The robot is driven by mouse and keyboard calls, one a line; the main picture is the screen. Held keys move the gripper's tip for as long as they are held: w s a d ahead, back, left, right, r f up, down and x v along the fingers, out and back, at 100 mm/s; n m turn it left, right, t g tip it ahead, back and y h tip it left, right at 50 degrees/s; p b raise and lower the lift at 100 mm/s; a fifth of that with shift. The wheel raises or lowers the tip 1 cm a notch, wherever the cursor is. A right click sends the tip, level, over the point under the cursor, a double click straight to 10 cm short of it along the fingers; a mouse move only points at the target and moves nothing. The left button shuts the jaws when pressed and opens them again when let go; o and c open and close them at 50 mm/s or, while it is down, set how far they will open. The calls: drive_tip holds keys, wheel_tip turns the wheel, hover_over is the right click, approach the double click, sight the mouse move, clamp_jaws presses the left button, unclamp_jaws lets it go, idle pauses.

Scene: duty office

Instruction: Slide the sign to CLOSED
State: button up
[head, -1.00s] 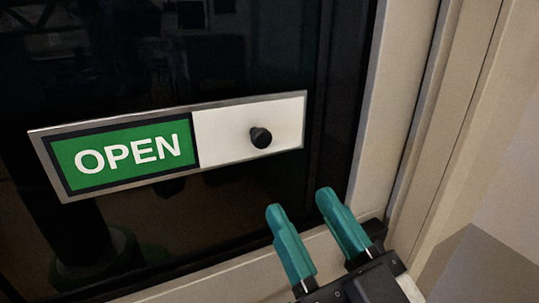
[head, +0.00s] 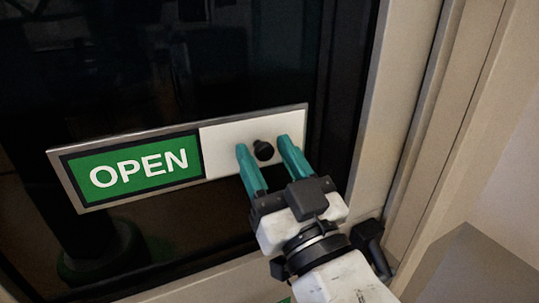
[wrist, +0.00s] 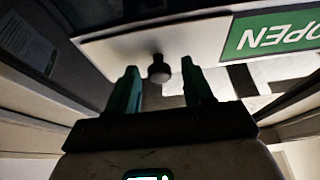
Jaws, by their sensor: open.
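The sign (head: 225,186) is a metal-framed bar on the dark glass. Its left part shows a green OPEN panel (head: 138,172), and its right part is a white slider plate (head: 226,139). A black knob (head: 264,150) stands out from the white plate. My gripper (head: 266,146) is open, with one teal finger on each side of the knob. In the wrist view the knob (wrist: 158,69) shows between the fingertips (wrist: 160,68), with a gap on both sides. The OPEN panel also shows upside down in the wrist view (wrist: 275,37).
Dark glass (head: 200,60) lies behind the sign. A pale door frame (head: 400,130) runs up the right side, close to my arm. The glass above the sign is clear.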

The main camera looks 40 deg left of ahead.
drive_tip(key=shift+c, duration=0.2)
clamp_jaws()
idle(0.3)
